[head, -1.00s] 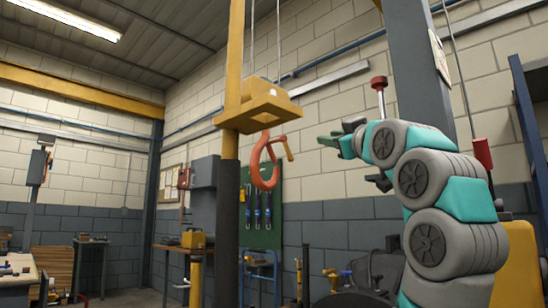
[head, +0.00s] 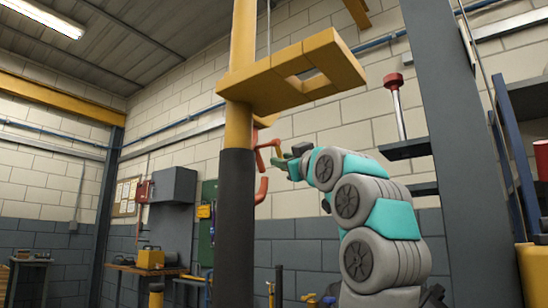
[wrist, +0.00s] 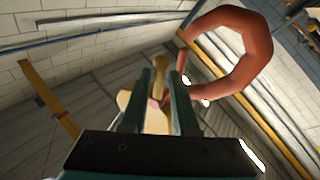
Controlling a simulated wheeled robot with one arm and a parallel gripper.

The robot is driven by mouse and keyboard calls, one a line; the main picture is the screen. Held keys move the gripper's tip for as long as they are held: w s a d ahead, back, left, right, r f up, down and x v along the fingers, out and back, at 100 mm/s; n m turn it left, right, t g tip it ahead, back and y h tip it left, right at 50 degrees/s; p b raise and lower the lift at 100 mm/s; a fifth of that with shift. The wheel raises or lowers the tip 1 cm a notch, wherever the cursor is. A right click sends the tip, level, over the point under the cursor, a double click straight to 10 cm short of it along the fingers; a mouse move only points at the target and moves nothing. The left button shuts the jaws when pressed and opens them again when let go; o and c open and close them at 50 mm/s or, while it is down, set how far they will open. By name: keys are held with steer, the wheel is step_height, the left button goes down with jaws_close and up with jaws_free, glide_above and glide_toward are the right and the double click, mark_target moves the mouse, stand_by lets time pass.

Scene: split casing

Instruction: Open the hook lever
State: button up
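The hook (head: 261,190) is orange-red and hangs below the yellow block, partly hidden behind the dark pole in the head view. It shows large at the upper right in the wrist view (wrist: 245,75). The hook lever (wrist: 159,63) is a tan-orange bar with a rounded end, seen between and beyond my fingertips in the wrist view. My gripper (wrist: 160,76) has its two dark green fingers apart, with a gap around the lever. In the head view my gripper (head: 284,164) is right beside the hook, and the contact is too small to make out.
A yellow block with a square opening (head: 335,60) sits above the hook. A yellow and dark pole (head: 236,210) stands close in front, left of my gripper. A grey column (head: 455,170) and a red-topped rod (head: 396,90) are on the right.

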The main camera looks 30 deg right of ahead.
steer(key=p+x, duration=0.1)
steer(key=x, duration=0.4)
jaws_close()
stand_by(0.4)
